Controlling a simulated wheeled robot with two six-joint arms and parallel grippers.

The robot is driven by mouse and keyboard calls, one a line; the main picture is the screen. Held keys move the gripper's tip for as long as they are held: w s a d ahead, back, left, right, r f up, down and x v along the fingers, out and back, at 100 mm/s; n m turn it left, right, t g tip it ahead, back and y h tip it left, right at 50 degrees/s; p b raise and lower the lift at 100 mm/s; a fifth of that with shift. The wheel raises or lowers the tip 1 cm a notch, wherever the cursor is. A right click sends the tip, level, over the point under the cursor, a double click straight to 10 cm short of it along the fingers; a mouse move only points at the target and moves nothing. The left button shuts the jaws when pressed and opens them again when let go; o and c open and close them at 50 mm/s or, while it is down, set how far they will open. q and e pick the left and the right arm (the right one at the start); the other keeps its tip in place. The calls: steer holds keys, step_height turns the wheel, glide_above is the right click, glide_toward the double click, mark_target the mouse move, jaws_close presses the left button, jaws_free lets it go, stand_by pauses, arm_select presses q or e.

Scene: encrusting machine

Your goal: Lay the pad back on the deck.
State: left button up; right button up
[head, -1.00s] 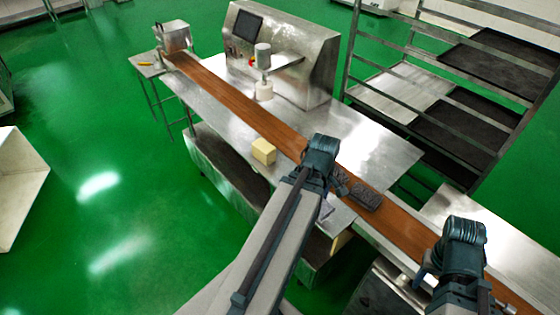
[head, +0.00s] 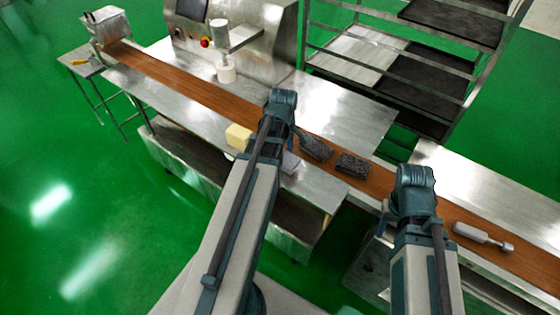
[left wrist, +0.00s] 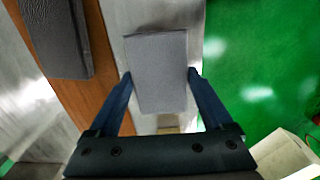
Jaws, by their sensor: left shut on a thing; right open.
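The pad (left wrist: 157,72) is a light grey, flat rectangle between the two fingers of my left gripper (left wrist: 160,82), which is shut on it. In the left wrist view it is over the steel deck (left wrist: 165,14), beside the brown belt; I cannot tell whether it touches the deck. In the head view only a small grey part of the pad (head: 290,162) shows beside my left forearm. My right gripper (head: 386,208) is mostly hidden by its own wrist, above the belt's near side; it is open.
A dark block (head: 352,165) lies on the brown belt (head: 190,88), with another dark shape beside it. A grey handled tool (head: 483,236) lies at right. A rack (head: 370,60) stands behind.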

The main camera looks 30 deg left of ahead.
arm_select(q)
step_height(320, 180, down, 2)
steer(key=shift+f+b, duration=0.25)
steer(key=shift+b, duration=0.5)
steer(key=shift+r, duration=0.15)
arm_select(e)
steer(key=shift+s+a+f, duration=0.1)
steer(key=shift+a+f, duration=0.1)
steer(key=shift+f, duration=0.35)
steer(key=shift+s+a+f, duration=0.1)
steer(key=shift+a+f, duration=0.1)
steer(key=shift+f, duration=0.35)
steer(key=shift+w, duration=0.1)
steer(key=shift+f, duration=0.1)
arm_select(q)
steer(key=shift+f, duration=0.25)
steer(key=o, duration=1)
steer(key=shift+r, duration=0.1)
steer(key=shift+r, duration=0.1)
